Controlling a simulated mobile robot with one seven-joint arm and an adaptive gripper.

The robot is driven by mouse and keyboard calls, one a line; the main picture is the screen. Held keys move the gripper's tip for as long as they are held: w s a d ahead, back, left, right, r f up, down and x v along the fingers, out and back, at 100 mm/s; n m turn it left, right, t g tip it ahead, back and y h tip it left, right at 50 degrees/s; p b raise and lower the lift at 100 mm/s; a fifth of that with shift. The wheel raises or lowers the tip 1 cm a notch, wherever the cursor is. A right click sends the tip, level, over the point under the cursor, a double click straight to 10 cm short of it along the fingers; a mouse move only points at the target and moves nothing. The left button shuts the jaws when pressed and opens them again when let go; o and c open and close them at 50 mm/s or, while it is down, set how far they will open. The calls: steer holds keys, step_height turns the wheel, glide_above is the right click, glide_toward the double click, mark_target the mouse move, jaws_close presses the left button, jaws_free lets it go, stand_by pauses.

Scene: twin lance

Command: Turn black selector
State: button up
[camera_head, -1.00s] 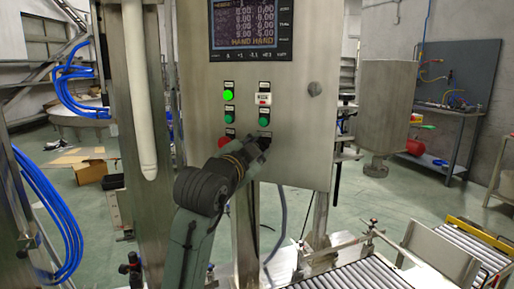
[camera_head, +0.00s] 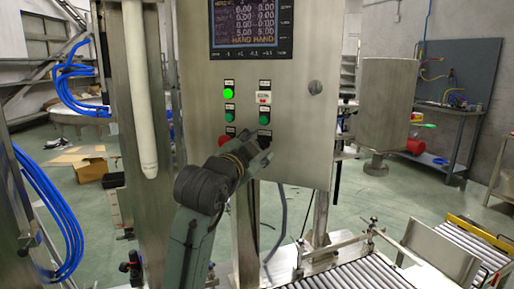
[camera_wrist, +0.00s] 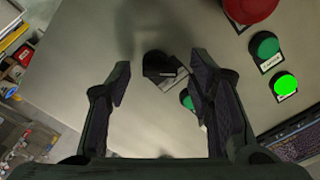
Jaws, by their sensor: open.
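The black selector (camera_wrist: 158,66) is a round dark knob on the steel panel (camera_wrist: 110,30). In the wrist view it sits between and ahead of the fingertips, with a label plate beside it. My gripper (camera_wrist: 160,82) is open, one finger on each side of the knob, and nothing is held. I cannot tell how far the fingertips are from the panel. In the head view my gripper (camera_head: 260,142) is at the lower part of the same panel (camera_head: 300,130), and my arm and gripper hide most of the selector.
A lit green button (camera_head: 229,93), a green button (camera_head: 230,117) and another green button (camera_head: 264,117) sit above. A red button (camera_head: 225,140) is to the left; in the wrist view it is a large red knob (camera_wrist: 250,8). A screen (camera_head: 250,25) is above, a roller conveyor (camera_head: 360,275) below.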

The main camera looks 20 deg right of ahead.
steer(key=v, duration=1.2)
